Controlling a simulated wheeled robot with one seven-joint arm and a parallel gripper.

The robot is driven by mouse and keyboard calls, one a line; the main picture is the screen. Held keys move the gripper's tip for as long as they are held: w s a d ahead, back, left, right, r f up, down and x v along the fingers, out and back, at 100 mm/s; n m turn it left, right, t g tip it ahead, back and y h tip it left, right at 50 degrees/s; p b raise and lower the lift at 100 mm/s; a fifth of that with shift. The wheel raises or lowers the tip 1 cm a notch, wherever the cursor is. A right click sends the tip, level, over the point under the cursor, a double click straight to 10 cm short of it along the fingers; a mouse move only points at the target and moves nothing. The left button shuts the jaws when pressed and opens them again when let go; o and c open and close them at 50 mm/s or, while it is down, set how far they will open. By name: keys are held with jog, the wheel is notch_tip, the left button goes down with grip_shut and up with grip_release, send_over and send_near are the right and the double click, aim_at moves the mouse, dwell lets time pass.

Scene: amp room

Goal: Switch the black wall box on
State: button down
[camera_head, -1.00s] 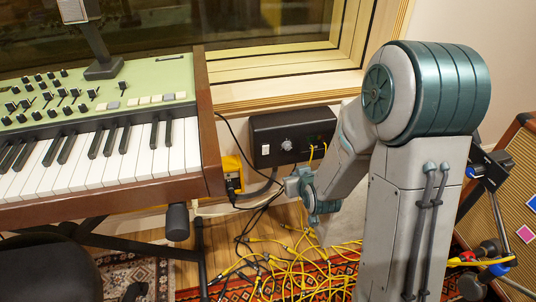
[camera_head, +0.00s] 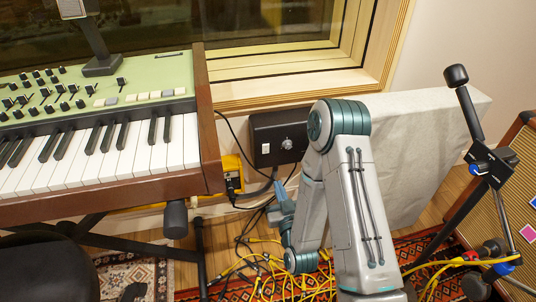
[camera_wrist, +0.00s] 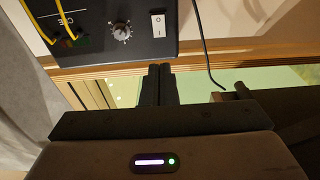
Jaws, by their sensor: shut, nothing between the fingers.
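The black wall box (camera_head: 262,131) is mounted below the window, right of the keyboard. It fills the top left of the wrist view (camera_wrist: 100,12). Its white rocker switch (camera_wrist: 158,22), marked O and I, sits beside a round knob (camera_wrist: 121,31); the switch also shows small in the head view (camera_head: 266,148). I cannot tell which way the rocker is set. My gripper (camera_wrist: 160,70) is shut and empty. Its fingertips line up with the switch in the wrist view and look apart from it.
Yellow cables plug into the box's sockets (camera_wrist: 68,38). A yellow box (camera_head: 232,172) is left of it. The keyboard (camera_head: 130,150) stands at left, a grey panel (camera_head: 425,140) and a microphone stand (camera_head: 465,100) at right. Cables (camera_head: 265,270) cover the floor.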

jog(key=shift+w, duration=0.1)
jog(key=b, duration=0.2)
send_near(266, 147)
jog(key=x, duration=0.7)
jog(key=shift+r, duration=0.15)
jog(key=shift+w+d+r+g+p, duration=0.2)
jog(key=shift+r+g+p, duration=0.15)
jog(key=shift+p, duration=0.6)
jog(key=shift+s+a+f, duration=0.15)
jog(key=shift+a+f, duration=0.1)
jog(key=shift+a, duration=0.1)
jog(key=shift+d, duration=0.1)
